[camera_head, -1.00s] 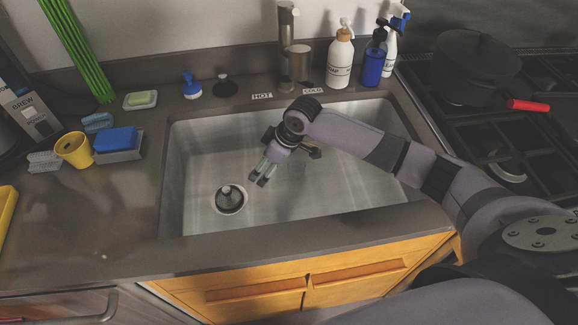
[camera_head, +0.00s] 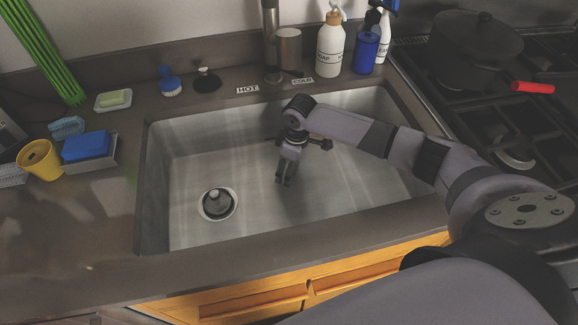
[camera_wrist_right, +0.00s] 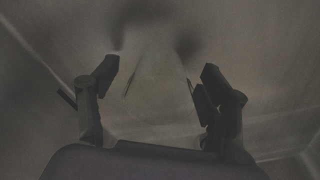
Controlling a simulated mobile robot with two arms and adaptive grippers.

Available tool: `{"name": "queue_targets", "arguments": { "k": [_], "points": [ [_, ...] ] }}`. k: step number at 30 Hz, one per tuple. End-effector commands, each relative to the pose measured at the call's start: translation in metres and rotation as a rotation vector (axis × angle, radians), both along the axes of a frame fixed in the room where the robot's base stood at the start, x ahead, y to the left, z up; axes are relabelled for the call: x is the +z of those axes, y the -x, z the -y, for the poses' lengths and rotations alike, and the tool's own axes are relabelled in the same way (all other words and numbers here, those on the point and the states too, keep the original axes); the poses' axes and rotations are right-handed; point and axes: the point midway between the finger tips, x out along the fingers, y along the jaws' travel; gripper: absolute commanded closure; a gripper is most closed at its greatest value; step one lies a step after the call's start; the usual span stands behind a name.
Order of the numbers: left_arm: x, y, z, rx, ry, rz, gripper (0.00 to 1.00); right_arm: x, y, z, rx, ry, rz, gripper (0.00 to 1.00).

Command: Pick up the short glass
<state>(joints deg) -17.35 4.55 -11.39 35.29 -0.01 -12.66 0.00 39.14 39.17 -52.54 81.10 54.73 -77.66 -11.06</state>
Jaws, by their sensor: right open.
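No short glass shows clearly in the head view. In the right wrist view, a faint pale patch with thin slanted edges lies between the fingers; I cannot tell whether it is clear glass or only light and shadow. My right gripper (camera_head: 285,180) is inside the sink (camera_head: 350,160), pointing down over the basin, right of the drain. Its two fingers stand wide apart in the right wrist view (camera_wrist_right: 160,78), with nothing clearly held. The forearm hides part of the basin's right side. My left gripper is not in view.
A dark stopper (camera_head: 217,203) sits in the drain. The faucet (camera_head: 271,40), soap bottle (camera_head: 331,48) and blue bottle (camera_head: 367,46) stand behind the sink. A yellow cup (camera_head: 40,160) and blue sponge (camera_head: 86,146) are left. A pot (camera_head: 474,55) is on the stove, right.

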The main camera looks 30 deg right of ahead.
Motion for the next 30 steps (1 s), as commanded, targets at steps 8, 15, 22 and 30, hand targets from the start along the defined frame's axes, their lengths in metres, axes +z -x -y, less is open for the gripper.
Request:
{"name": "queue_targets", "arguments": {
  "k": [8, 15, 22, 30],
  "points": [
    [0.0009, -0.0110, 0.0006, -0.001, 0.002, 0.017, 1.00, -0.0027, -0.0004, -0.0006, 0.001, 0.000, 0.001, 0.31],
    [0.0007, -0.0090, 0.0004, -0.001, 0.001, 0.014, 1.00, -0.0025, -0.0005, -0.0005, 0.001, 0.000, 0.001, 0.47],
    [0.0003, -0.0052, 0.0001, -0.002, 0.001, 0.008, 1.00, -0.0023, -0.0005, -0.0005, 0.001, 0.000, 0.001, 0.62],
    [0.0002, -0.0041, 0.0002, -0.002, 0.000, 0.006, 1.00, -0.0022, -0.0006, -0.0004, 0.001, 0.000, 0.001, 0.80]
  ]
}}
